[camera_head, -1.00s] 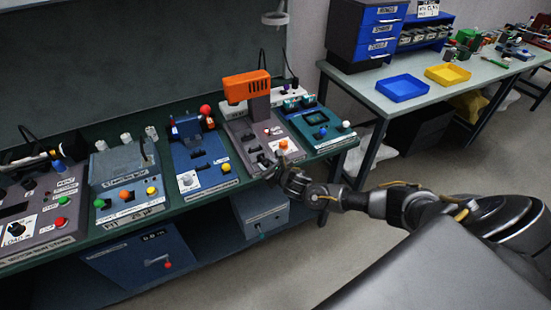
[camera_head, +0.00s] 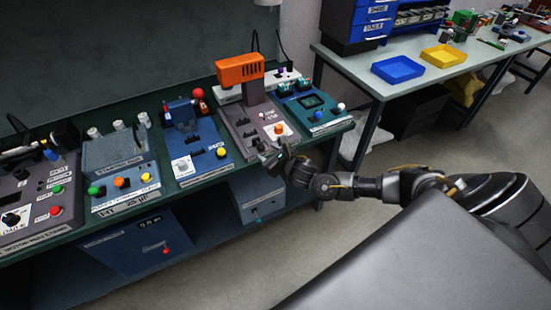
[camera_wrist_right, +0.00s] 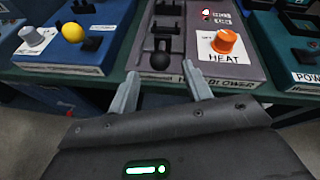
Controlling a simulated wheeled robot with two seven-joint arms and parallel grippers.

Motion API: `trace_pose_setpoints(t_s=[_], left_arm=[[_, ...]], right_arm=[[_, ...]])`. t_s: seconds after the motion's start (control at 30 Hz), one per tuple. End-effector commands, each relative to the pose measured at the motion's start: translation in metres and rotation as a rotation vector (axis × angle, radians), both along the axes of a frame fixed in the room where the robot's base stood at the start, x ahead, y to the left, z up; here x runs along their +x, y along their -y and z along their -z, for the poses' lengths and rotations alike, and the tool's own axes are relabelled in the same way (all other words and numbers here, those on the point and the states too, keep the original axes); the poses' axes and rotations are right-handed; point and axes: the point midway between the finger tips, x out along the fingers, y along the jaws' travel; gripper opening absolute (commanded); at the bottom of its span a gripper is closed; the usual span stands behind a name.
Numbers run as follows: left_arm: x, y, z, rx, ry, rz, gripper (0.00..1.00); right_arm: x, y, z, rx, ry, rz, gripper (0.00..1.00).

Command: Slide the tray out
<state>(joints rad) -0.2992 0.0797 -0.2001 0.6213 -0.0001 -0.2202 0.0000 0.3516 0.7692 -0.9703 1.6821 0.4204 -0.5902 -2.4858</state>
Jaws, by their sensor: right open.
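The heat blower station (camera_head: 258,124) is a grey box on the bench with an orange blower (camera_head: 240,68) above it. Its black ball knob (camera_wrist_right: 160,61) sits at the front of a dark slotted track (camera_wrist_right: 165,25) in the right wrist view. The tray itself is not clearly distinguishable there. My right gripper (camera_head: 266,153) is at the bench's front edge, before this station. In the right wrist view its open fingers (camera_wrist_right: 163,88) point at the knob, which lies just beyond and between the tips, apparently untouched. My left gripper is out of view.
An orange heat dial (camera_wrist_right: 224,41) is right of the knob. A blue station (camera_head: 195,148) stands left and a teal station (camera_head: 312,108) right. A side table (camera_head: 385,90) holds blue (camera_head: 397,70) and yellow (camera_head: 443,56) bins. Floor before the bench is clear.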

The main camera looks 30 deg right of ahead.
Motion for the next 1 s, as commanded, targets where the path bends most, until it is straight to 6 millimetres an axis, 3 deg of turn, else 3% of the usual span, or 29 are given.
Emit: trace_pose_setpoints(t_s=[0.2, 0.4, 1.0], left_arm=[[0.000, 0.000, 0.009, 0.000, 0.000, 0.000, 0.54], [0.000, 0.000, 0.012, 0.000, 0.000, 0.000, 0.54], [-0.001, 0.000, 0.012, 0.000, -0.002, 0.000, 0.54]], right_arm=[[-0.038, 0.000, -0.013, 0.002, -0.002, -0.002, 0.49], [-0.055, 0.001, -0.021, 0.001, -0.001, 0.000, 0.49], [-0.057, 0.001, -0.023, 0.003, -0.001, 0.001, 0.49]])
